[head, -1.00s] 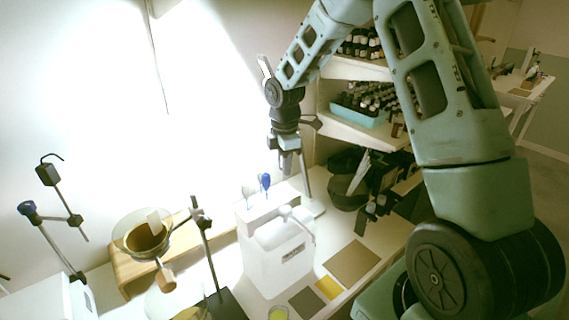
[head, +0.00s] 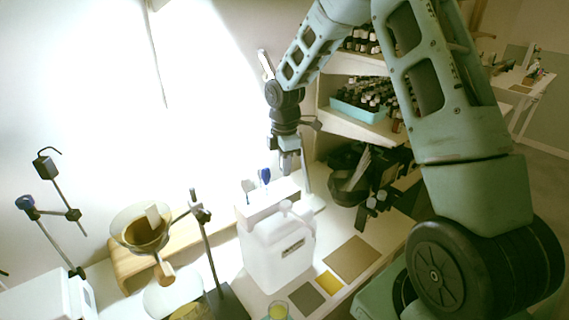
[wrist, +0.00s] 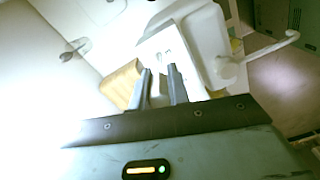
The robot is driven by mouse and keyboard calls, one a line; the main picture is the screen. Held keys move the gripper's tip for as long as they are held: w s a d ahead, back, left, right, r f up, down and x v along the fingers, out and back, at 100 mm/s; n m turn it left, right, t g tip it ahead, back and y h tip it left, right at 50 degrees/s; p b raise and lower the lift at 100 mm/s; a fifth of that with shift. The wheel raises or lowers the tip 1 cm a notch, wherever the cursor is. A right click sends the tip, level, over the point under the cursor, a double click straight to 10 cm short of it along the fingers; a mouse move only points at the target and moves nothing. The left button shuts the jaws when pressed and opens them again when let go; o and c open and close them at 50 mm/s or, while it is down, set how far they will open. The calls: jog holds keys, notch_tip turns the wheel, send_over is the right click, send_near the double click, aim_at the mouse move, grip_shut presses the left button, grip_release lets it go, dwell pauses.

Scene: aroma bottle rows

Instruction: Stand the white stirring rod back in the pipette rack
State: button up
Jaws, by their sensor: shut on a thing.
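My gripper (head: 289,163) hangs above and just behind the right part of the white pipette rack (head: 262,207), at the back of the bench. In the wrist view, its two grey fingers (wrist: 161,90) stand slightly apart with the pale rack (wrist: 164,42) beyond them. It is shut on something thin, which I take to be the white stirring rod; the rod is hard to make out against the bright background. A blue-topped pipette (head: 265,176) and a pale one (head: 248,187) stand in the rack, left of my gripper.
A white jug (head: 275,255) stands right in front of the rack. A clamp stand (head: 208,245) and a glass funnel (head: 140,228) are to the left. Shelves with bottles (head: 362,100) and a dark bin (head: 348,180) are to the right. Flat mats (head: 352,258) lie in front.

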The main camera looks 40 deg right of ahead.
jog(key=shift+f, duration=0.1)
jog(key=o, duration=0.9)
jog(key=shift+r+p, duration=2.2)
jog(key=shift+r, duration=0.3)
jog(key=shift+r+p, duration=2.2)
jog(key=shift+r, duration=0.35)
